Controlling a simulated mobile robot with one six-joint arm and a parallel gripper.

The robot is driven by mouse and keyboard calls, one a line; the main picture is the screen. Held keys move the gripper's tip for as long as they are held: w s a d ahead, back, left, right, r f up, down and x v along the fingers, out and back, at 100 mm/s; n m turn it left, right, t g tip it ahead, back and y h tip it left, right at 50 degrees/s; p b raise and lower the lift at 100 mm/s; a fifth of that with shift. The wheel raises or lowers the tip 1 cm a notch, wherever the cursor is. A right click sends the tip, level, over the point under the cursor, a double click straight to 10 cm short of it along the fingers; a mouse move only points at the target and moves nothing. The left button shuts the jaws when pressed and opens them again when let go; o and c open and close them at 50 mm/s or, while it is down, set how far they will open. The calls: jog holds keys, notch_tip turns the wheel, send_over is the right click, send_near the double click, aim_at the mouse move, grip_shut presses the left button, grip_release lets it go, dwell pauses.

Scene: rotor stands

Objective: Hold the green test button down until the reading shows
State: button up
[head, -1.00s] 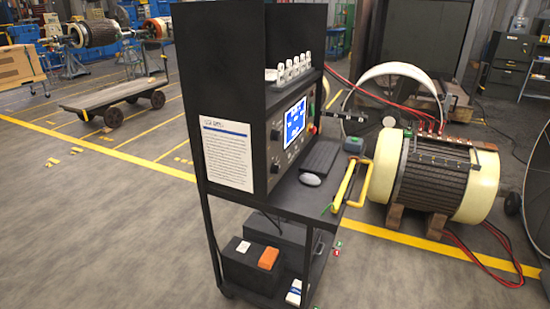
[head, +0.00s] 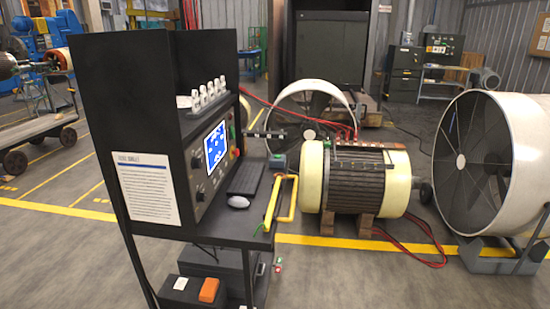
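A black test console (head: 110,130) on a wheeled cart stands left of centre in the head view. Its sloped panel carries a lit blue screen (head: 216,146) with white marks too small to read. A small green button (head: 232,131) shows at the panel's right edge, with a red button (head: 237,152) below it. Whether the green one is the test button I cannot tell. A small box with red and green spots (head: 278,265) hangs low at the cart's right side. My gripper is not in view.
A large motor (head: 355,180) on wooden blocks and a big fan (head: 500,150) stand to the right. Red cables (head: 425,240) lie on the floor. The front right floor is clear.

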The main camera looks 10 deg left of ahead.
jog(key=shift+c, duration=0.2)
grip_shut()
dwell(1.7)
